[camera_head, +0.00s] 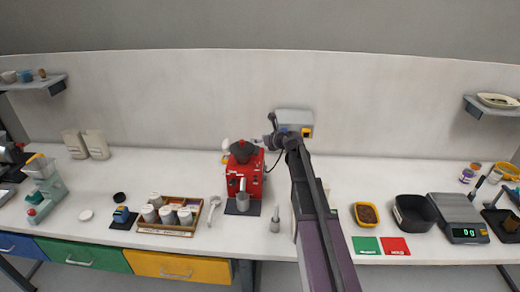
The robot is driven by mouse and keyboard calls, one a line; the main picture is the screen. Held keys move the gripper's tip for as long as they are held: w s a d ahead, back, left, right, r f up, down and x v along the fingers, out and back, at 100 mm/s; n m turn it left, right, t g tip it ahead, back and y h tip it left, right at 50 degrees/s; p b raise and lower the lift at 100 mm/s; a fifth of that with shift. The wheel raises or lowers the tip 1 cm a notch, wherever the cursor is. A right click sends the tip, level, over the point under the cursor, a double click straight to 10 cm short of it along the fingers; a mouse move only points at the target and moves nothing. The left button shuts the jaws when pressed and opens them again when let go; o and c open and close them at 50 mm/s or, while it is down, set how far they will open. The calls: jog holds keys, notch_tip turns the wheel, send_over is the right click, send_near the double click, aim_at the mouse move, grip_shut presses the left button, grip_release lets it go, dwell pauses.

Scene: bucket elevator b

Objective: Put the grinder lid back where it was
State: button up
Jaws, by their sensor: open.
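A red machine (246,184), which looks like the grinder, stands at the middle of the white counter. A dark round piece (242,150) sits on its top; I cannot tell whether this is the lid or an open hopper. I cannot tell whether either is the lid. My gripper (268,143) is open, just right of the red machine's top and apart from the discs. Its fingers are small and partly blurred.
A wooden tray (164,232) with several white jars is left of the machine. A grey box (294,119) is behind my gripper. A yellow bowl (367,205), a black bin (414,213) and a scale (459,218) stand right. The front counter is clear between my arm and the bowl.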

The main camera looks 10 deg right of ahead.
jog(key=s+a+f+n+g+h, duration=0.1)
jog(key=s+a+f+n+g, duration=0.25)
jog(key=s+n, duration=0.55)
jog(key=s+a+f+n+g+h, duration=0.1)
jog(key=s+a+f+n+g, duration=0.25)
jog(key=s+n, duration=0.5)
jog(key=s+f+n+g+h, duration=0.2)
jog(key=s+n, duration=0.5)
jog(key=s, duration=0.2)
jog(key=s+d+f+n+g+h, duration=0.1)
jog(key=s+f+n+g+h, duration=0.1)
jog(key=s+n, duration=0.5)
jog(key=shift+s+f+g+h, duration=0.25)
jog(key=shift+s+g+h, duration=0.15)
jog(key=shift+s, duration=0.75)
jog(key=shift+d, duration=0.1)
